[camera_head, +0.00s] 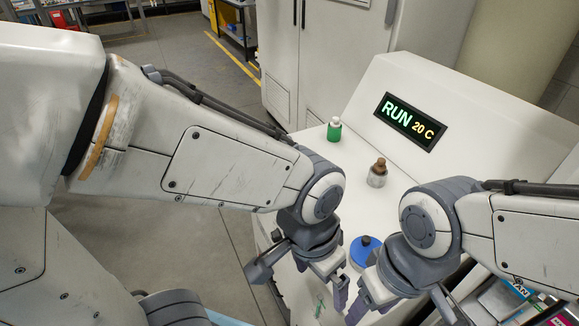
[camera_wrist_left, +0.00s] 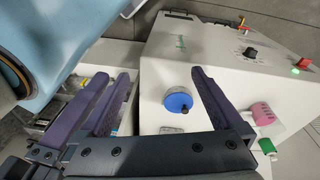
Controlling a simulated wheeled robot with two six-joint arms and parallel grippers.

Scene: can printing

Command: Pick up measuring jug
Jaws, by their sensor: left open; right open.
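I cannot pick out a measuring jug for certain in either view. A round blue-topped item (camera_head: 365,250) stands on the white worktop between my two grippers. It also shows in the left wrist view (camera_wrist_left: 178,102), ahead of and between the fingers and not held. My left gripper (camera_head: 297,285) is open and empty above the worktop's near edge. Its two dark fingers (camera_wrist_left: 162,75) are spread wide in the left wrist view. My right gripper (camera_head: 398,312) is open at the lower right, partly hidden by its own wrist. Part of the worktop is hidden behind the arms.
A green bottle (camera_head: 334,130) and a brown-capped bottle (camera_head: 377,173) stand farther back, before a display (camera_head: 410,121) reading RUN 20 C. A pink item (camera_wrist_left: 262,114) and a green item (camera_wrist_left: 266,146) sit at the right in the wrist view. Open floor lies left.

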